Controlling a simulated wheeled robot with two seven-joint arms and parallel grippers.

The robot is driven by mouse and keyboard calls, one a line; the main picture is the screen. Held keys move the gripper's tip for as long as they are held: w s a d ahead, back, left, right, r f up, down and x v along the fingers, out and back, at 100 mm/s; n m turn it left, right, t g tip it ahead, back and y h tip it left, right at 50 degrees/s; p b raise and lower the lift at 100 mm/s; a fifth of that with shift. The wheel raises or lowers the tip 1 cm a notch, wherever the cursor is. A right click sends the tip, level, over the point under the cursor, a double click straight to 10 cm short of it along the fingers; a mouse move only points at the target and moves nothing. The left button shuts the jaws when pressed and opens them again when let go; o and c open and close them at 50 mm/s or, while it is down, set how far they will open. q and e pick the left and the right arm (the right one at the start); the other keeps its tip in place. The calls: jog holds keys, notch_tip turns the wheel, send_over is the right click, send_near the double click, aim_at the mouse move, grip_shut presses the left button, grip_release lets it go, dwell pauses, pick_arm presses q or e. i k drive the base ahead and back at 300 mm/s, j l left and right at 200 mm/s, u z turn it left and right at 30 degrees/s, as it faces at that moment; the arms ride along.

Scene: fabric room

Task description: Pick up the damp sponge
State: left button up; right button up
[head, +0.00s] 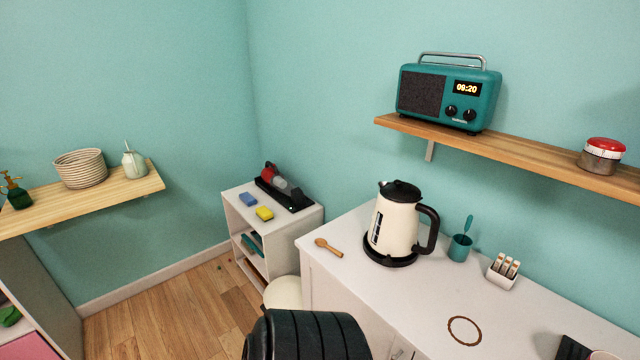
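Two small sponges lie on top of a low white shelf unit (235,208) in the corner, in the head view. One is a blue sponge (248,199); the other is a yellow sponge (264,213), nearer to me and to the right. They lie close together but apart. I cannot tell from their look which one is damp. Neither of my grippers is in view.
A black stand with a red and grey appliance (282,189) is behind the sponges. To the right, a white counter (420,309) holds a cream kettle (394,220), a wooden spoon (328,247) and a teal cup (460,247). A round cream seat (284,293) stands below the unit.

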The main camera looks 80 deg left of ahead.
aim_at(266, 215)
jog(key=u, duration=3.05)
jog(key=i+j, duration=0.25)
jog(key=z, duration=0.05)
